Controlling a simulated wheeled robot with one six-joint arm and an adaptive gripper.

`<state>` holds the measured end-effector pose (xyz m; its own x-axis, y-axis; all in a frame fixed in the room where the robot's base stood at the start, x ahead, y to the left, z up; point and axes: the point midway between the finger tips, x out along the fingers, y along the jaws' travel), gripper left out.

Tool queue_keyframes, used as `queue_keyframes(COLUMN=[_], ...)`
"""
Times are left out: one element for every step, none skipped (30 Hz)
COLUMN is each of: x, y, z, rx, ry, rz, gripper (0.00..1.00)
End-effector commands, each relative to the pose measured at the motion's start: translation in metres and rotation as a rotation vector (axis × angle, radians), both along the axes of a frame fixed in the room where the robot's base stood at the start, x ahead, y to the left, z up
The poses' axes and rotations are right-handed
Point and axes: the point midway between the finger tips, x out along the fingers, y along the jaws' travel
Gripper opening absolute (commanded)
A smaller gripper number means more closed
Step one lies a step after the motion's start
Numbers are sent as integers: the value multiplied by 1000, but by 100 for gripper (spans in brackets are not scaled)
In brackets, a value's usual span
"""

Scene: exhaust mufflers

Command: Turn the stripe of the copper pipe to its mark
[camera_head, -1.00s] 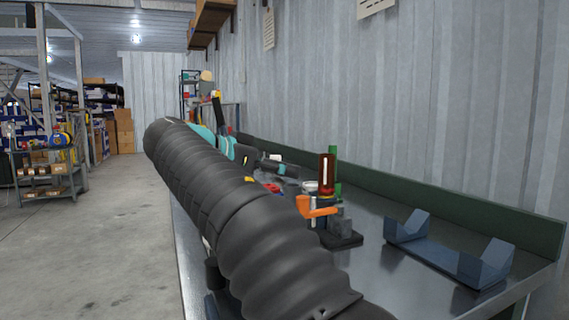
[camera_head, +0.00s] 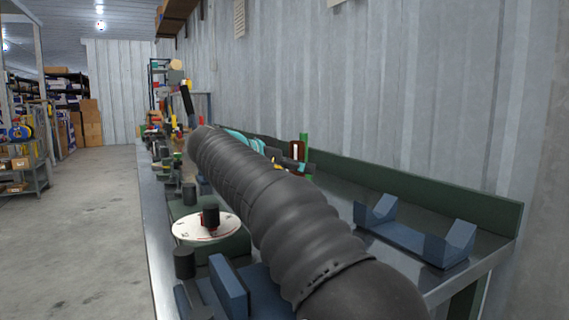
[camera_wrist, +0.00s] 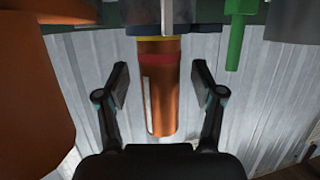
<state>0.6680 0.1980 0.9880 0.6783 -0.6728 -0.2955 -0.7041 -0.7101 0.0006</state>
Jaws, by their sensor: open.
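The copper pipe (camera_wrist: 163,90) stands between the two fingers of my gripper (camera_wrist: 160,84) in the wrist view, with visible gaps on both sides. A white stripe (camera_wrist: 149,105) runs along its left side there. A dark red band (camera_wrist: 157,59) and a yellow ring (camera_wrist: 157,40) circle the pipe near its upper end in that picture. My gripper is open and holds nothing. In the head view, the pipe (camera_head: 292,150) shows as a small reddish piece behind my arm, which hides its lower part. I cannot make out the mark for the stripe.
A green rod (camera_wrist: 236,40) and a large orange part (camera_wrist: 35,90) flank the pipe in the wrist view. On the bench, a blue cradle (camera_head: 410,235) stands at right, and a white round dial (camera_head: 207,226) sits left of my arm.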

Motion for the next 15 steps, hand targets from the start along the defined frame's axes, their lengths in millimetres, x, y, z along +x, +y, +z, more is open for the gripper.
queue_keyframes(x=[2,2,3,3,4,4,4,4,4,4,4,4,4,4,4], y=[-2,-2,-3,-3,-3,-3,-3,-3,-3,-3,-3,-3,-3,-3,-3], z=[-1,-1,-1,-2,-2,-2,-2,-2,-2,-2,-2,-2,-2,-2,-2], rx=[0,0,0,0,0,0,0,0,0,0,0,0,0,0,0], ry=[0,0,0,0,0,0,0,0,0,0,0,0,0,0,0], rz=[0,1,1,1,1,1,1,1,1,1,1,1,1,1,1], gripper=[68,68,68,68,68,68,68,68,68,68,68,60,53,45,35])
